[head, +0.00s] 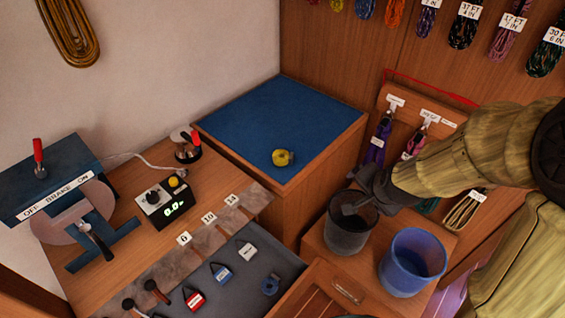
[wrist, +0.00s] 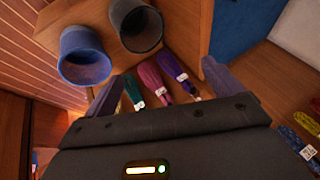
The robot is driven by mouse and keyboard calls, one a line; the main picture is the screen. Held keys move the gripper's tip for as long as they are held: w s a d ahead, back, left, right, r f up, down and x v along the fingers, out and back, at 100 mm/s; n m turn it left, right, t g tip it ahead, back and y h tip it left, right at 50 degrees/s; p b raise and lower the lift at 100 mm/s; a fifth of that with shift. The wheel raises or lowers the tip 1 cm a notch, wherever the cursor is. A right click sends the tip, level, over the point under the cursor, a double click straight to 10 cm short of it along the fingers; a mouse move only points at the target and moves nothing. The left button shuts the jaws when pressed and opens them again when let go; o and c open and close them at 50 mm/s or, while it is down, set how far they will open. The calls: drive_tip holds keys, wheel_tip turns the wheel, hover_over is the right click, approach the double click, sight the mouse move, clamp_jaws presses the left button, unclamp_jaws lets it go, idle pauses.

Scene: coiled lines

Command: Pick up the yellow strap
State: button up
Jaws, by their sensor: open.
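A small yellow coil (head: 282,158), which looks like the yellow strap, lies on the blue top (head: 290,110) of a wooden cabinet in the head view. My gripper (head: 365,195) is at the right of it, over the dark bucket and well apart from the coil. In the wrist view my gripper (wrist: 165,88) shows two spread fingers with nothing between them touching. The yellow coil does not show in the wrist view, where only a corner of the blue top (wrist: 234,25) is in sight.
A dark bucket (head: 347,238) and a blue bucket (head: 413,262) stand on a low wooden stand. Tagged coils hang on the board behind, among them a purple one (head: 378,140). A bench with a control box (head: 164,200) and an open drawer (head: 250,245) is at left.

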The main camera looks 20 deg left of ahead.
sight(283, 157)
drive_tip(key=w+a+f+m+t+b, duration=0.1)
drive_tip(key=a+f+m+t+b, duration=0.1)
drive_tip(key=a+m, duration=0.6)
drive_tip(key=w+a+f+m+t+b, duration=0.2)
drive_tip(key=a+f+m+b, duration=0.2)
drive_tip(key=a+m, duration=0.5)
drive_tip(key=w+a+f+m+t+b, duration=0.1)
drive_tip(key=a+f+m+t+b, duration=0.2)
drive_tip(key=a+m, duration=0.6)
drive_tip(key=shift+w+m, duration=0.3)
drive_tip(key=shift+w, duration=0.05)
drive_tip(key=shift+s+a+m+h, duration=0.15)
drive_tip(key=shift+s+m+h, duration=0.15)
drive_tip(key=shift+m, duration=0.6)
drive_tip(key=shift+s, duration=0.1)
drive_tip(key=p+x, duration=0.2)
drive_tip(key=x, duration=1)
drive_tip(key=shift+w, duration=0.25)
